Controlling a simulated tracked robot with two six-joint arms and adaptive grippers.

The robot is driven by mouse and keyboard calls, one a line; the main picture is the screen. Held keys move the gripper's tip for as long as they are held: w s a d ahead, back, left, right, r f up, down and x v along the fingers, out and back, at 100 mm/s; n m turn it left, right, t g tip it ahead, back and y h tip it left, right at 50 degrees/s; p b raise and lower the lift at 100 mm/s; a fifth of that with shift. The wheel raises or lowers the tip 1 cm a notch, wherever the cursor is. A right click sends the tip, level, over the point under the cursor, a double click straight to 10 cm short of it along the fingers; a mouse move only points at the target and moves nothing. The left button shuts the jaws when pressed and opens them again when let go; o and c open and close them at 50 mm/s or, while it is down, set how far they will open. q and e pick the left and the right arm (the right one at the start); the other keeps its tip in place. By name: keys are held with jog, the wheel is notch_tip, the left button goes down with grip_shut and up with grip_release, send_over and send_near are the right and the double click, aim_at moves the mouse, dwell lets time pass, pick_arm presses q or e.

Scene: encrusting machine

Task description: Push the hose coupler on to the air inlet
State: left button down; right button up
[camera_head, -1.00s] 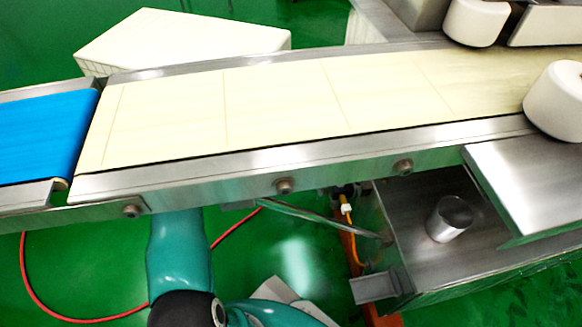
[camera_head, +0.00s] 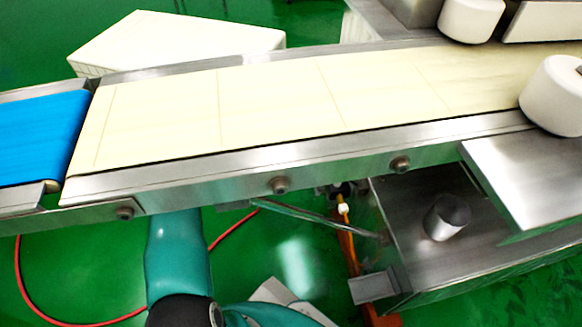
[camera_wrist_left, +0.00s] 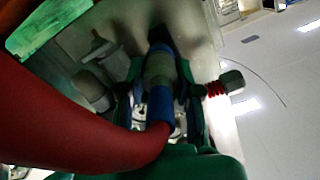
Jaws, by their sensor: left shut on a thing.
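In the left wrist view my left gripper (camera_wrist_left: 158,105) is shut on the hose coupler (camera_wrist_left: 158,72), which has an olive-grey body and a blue sleeve. The thick red hose (camera_wrist_left: 70,110) bends away from the blue sleeve to the left. The coupler's front end points at a dark, shadowed spot on a grey metal panel. The air inlet cannot be made out there, and I cannot tell whether the coupler touches it. In the head view only my teal left arm shows, below the conveyor; its gripper is out of sight. My right gripper is in neither view.
A steel conveyor frame (camera_head: 220,180) with a cream belt (camera_head: 270,100) crosses above my arm. The red hose lies on the green floor (camera_head: 75,250). In the wrist view, grey fittings (camera_wrist_left: 98,48) sit left of the coupler and a red-threaded knob (camera_wrist_left: 228,84) right.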

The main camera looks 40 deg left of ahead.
pick_arm(q)
jog(key=shift+w+d, duration=0.3)
jog(key=shift+w, duration=0.1)
dwell(0.4)
jog(key=c, duration=0.7)
grip_release()
